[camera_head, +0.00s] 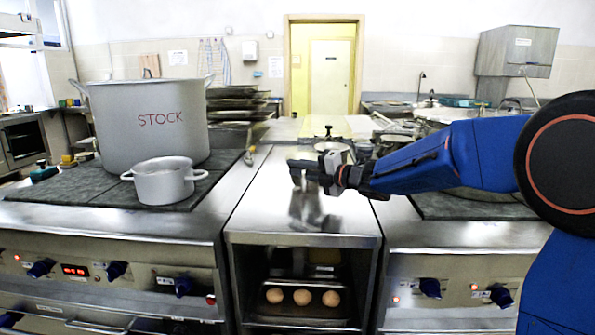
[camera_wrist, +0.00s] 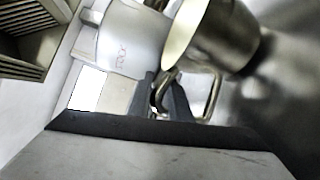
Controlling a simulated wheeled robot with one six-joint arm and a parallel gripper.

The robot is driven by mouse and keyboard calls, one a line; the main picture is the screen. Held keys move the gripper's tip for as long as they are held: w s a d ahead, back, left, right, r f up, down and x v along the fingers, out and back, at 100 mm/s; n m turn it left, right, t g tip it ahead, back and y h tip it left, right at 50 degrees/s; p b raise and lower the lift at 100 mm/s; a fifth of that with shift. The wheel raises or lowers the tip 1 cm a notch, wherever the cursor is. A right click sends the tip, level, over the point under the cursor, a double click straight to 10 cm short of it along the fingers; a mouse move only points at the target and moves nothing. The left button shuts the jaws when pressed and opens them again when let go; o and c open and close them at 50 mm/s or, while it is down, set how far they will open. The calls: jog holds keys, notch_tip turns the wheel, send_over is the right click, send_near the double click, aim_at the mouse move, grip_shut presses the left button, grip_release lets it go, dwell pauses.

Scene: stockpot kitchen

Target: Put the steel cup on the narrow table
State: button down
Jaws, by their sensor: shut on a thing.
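The steel cup (camera_wrist: 232,38) fills the upper right of the wrist view, with its pale inside and looped handle (camera_wrist: 213,98) showing. My gripper (camera_wrist: 166,95) is shut on the handle, with one finger on each side. In the head view my gripper (camera_head: 298,172) is over the narrow steel-topped table (camera_head: 270,205) between the two stoves. The cup is hard to tell apart from my gripper there. I cannot tell whether it touches the tabletop.
A large STOCK pot (camera_head: 150,130) and a small two-handled pot (camera_head: 164,182) stand on the left stove. Trays (camera_head: 238,105) are stacked behind. Several round brown items lie on the shelf (camera_head: 302,321) below. The table's near top is bare.

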jog(key=shift+f, duration=0.35)
jog(key=c, duration=1.6)
grip_release()
jog(key=shift+s+d+r, duration=0.2)
jog(key=shift+d, duration=0.15)
jog(key=v, duration=1.1)
jog(key=shift+d, duration=0.1)
